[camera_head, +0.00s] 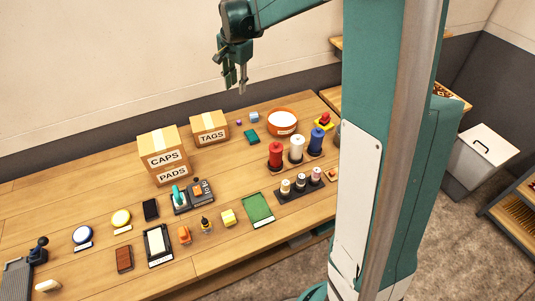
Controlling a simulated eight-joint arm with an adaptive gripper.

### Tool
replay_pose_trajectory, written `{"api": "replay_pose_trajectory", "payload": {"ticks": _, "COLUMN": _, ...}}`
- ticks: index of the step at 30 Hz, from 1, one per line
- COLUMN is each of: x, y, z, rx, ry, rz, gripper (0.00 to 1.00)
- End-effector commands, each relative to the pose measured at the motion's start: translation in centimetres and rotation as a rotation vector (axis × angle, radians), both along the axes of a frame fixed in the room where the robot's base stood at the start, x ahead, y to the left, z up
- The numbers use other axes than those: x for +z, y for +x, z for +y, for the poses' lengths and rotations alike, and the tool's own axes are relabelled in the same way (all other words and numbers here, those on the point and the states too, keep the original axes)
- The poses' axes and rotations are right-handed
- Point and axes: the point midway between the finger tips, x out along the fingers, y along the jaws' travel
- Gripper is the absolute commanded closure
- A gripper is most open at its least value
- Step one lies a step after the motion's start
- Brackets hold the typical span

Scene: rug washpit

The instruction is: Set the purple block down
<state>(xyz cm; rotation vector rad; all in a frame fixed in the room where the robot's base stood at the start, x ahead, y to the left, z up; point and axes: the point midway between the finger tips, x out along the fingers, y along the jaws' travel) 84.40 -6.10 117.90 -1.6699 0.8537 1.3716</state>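The TAGS box (209,127) and CAPS box (163,146) stand left; an orange bowl (282,129) and thread spools (276,155) stand right. Bare tabletop (228,165) lies in front.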

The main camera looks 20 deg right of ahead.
Motion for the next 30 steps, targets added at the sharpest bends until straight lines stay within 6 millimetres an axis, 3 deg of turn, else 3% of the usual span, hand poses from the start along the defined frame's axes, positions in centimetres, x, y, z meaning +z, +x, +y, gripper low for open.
{"api": "replay_pose_trajectory", "payload": {"ticks": 15, "x": 5.7, "y": -9.4, "z": 1.9, "rx": 0.237, "ry": -0.059, "rz": -0.092, "gripper": 0.72}}
{"api": "replay_pose_trajectory", "payload": {"ticks": 30, "x": 8.3, "y": -18.8, "z": 3.5, "rx": 0.461, "ry": -0.135, "rz": -0.178, "gripper": 0.72}}
